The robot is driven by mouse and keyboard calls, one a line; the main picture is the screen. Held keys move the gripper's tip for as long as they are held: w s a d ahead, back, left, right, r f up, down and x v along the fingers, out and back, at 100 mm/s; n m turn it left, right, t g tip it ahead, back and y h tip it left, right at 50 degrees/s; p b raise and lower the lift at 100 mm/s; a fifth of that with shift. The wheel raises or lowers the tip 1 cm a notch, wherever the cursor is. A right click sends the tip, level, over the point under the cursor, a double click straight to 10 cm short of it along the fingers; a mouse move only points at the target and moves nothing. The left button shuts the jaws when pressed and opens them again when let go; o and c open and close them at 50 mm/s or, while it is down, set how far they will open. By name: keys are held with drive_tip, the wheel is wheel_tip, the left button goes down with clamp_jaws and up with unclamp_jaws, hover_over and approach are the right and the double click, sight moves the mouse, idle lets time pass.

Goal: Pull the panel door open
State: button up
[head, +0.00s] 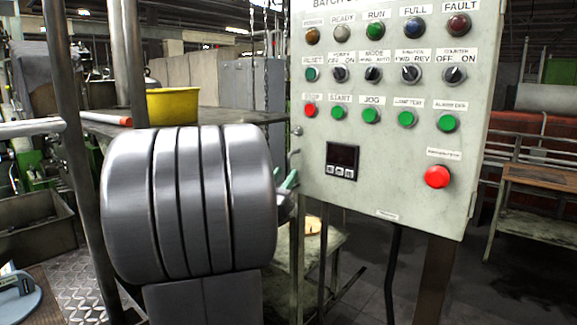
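The panel door (390,180) is the pale grey-green front of a control box, in the right half of the head view. It carries rows of lamps, knobs and push buttons, a small black display (342,160) and a large red button (437,176). It looks closed, though its edge is partly hard to read. A small round fitting (297,130) sits on its left edge. The large grey rounded body in front is my arm, just left of the panel. Small pale green and dark pieces show between arm and panel; I cannot tell whether they are my gripper. My fingertips are not clearly visible.
A yellow bowl (172,105) stands on a dark table (225,114) behind my arm. A brown bench (540,180) is at the right. A metal bin (35,225) is at the left. Posts stand under the panel. Dark floor shows at the lower right.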

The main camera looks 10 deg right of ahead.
sight(289, 169)
drive_tip(key=shift+x, duration=1.7)
clamp_jaws()
